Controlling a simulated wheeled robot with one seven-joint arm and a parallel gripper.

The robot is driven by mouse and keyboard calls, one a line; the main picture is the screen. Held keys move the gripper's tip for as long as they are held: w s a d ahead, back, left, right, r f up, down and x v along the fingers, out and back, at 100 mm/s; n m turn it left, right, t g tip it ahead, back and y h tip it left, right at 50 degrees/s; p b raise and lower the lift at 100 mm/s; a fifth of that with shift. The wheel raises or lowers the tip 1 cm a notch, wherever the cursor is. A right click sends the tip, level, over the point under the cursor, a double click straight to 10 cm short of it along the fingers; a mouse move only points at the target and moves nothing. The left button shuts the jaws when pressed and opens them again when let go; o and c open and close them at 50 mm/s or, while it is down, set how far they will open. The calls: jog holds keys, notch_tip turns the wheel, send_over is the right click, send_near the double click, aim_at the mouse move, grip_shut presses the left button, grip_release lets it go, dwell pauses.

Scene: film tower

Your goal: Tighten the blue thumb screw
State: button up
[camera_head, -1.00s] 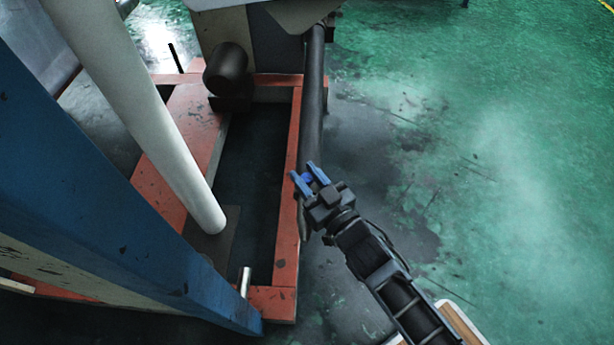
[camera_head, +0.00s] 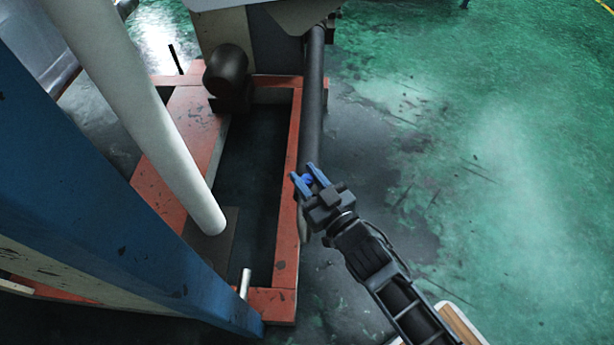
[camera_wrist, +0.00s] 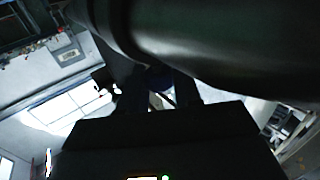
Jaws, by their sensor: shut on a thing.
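The blue thumb screw (camera_head: 307,179) sits between the two blue fingers of my gripper (camera_head: 308,180) in the head view. The gripper is shut on it, beside the lower part of a dark grey upright pipe (camera_head: 313,100). In the wrist view the pipe (camera_wrist: 220,40) fills the top right. The fingers (camera_wrist: 160,95) there are dark, and the screw between them is too dark to make out clearly.
A red-orange floor frame (camera_head: 287,230) lies left of the pipe. A white slanted column (camera_head: 165,140) and a large blue beam (camera_head: 90,190) stand at the left. A dark round motor-like part (camera_head: 226,70) is at the back. The green floor (camera_head: 480,130) at the right is clear.

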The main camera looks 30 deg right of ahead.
jog(key=o, duration=1)
jog(key=shift+c, duration=0.2)
jog(key=s, duration=0.7)
jog(key=shift+s+p, duration=0.4)
jog(key=shift+p, duration=0.05)
